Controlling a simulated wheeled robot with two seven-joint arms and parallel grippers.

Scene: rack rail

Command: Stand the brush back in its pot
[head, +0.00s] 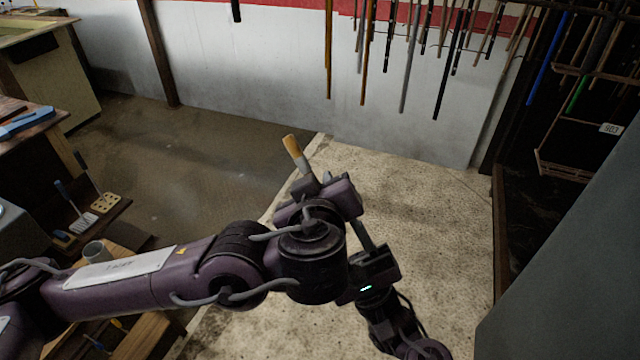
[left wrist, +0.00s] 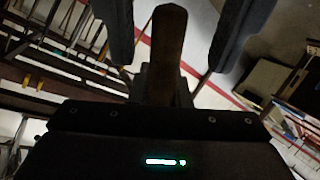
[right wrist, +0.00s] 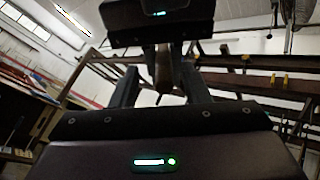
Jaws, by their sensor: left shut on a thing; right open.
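The brush (head: 292,148) has tan bristles and a pale ferrule, and points up and to the left in the head view. My left gripper (head: 322,192) is shut on it; the jaws hide its middle. A brown part of the brush (left wrist: 166,45) shows between the fingers in the left wrist view. My right gripper (head: 363,238) is open, just below and right of the left one. In the right wrist view, a brown piece of the brush (right wrist: 165,68) shows between the right fingers; I cannot tell whether they touch it. A grey cup, apparently the pot (head: 95,252), stands at lower left.
A shelf at left holds a scraper-like tool (head: 80,218) and a tan block with holes (head: 108,203). A blue-handled tool (head: 27,122) lies on the bench above. Rods (head: 405,60) hang along the back wall. A dark rack (head: 570,165) stands at right. The pale floor ahead is clear.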

